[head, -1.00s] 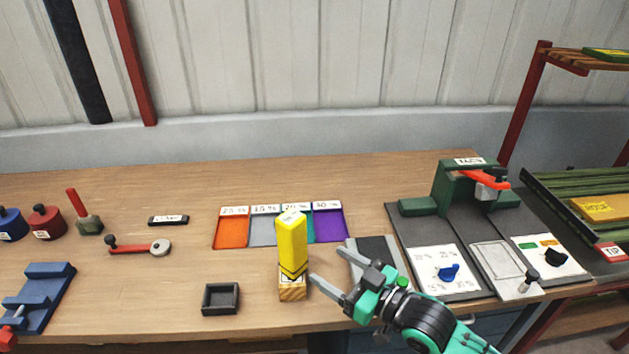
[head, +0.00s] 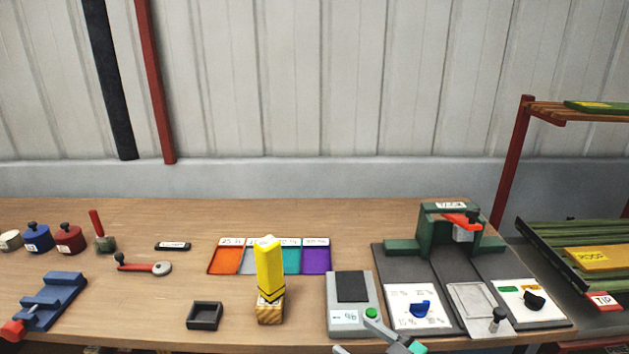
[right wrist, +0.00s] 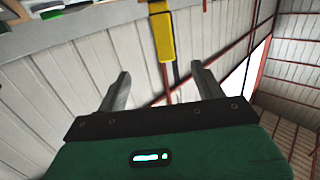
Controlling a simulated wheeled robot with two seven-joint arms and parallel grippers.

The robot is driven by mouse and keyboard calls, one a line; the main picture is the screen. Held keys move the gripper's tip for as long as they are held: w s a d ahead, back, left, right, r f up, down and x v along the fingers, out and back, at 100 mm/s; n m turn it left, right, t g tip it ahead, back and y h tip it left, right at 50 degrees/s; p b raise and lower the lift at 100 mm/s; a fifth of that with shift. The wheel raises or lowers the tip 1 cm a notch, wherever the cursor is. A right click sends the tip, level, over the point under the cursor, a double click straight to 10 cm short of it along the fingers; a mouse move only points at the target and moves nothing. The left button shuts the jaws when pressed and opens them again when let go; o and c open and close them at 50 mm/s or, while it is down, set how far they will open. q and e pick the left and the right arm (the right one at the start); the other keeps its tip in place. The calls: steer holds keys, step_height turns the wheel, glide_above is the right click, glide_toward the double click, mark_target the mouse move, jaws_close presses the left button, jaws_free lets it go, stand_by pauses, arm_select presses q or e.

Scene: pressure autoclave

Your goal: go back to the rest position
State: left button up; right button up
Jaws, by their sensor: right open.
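My right gripper (head: 378,349) shows only in part at the bottom edge of the head view, below the grey meter. In the right wrist view its two fingers (right wrist: 160,90) stand wide apart with nothing between them. A yellow block-shaped tool (head: 268,268) stands upright on a small wooden block (head: 270,312) on the workbench (head: 120,300), apart from the gripper. It also seems to show in the right wrist view as a yellow shape (right wrist: 162,38) beyond the fingers. My left gripper is in neither view.
A grey meter (head: 345,320) with a dark pad stands at the front. Right of it are a green press (head: 447,235) and two dial panels. Coloured trays (head: 316,260), a small dark tray (head: 205,315) and a blue vise (head: 50,300) lie on the bench. A rack (head: 515,150) stands at right.

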steer(key=s+d+f+m+g+h, duration=0.3)
steer(key=s+d+f+g+h, duration=0.3)
steer(key=s+f, duration=0.4)
steer(key=s+d+f+m+g+h, duration=0.35)
steer(key=s+d+f+h, duration=0.25)
steer(key=s+d+f, duration=0.45)
steer(key=s+a+f, duration=0.1)
steer(key=a+f, duration=0.1)
steer(key=f, duration=1.1)
steer(key=s+a+f, duration=0.1)
steer(key=f, duration=1.3)
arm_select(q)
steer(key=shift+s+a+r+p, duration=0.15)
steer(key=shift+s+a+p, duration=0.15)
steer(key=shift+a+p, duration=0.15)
arm_select(e)
steer(key=s+d+f+g, duration=0.2)
steer(key=s+d+f, duration=0.1)
steer(key=s+f, duration=1.6)
steer(key=shift+s+d+f, duration=0.15)
steer(key=shift+d+f, duration=0.05)
steer(key=shift+f, duration=0.35)
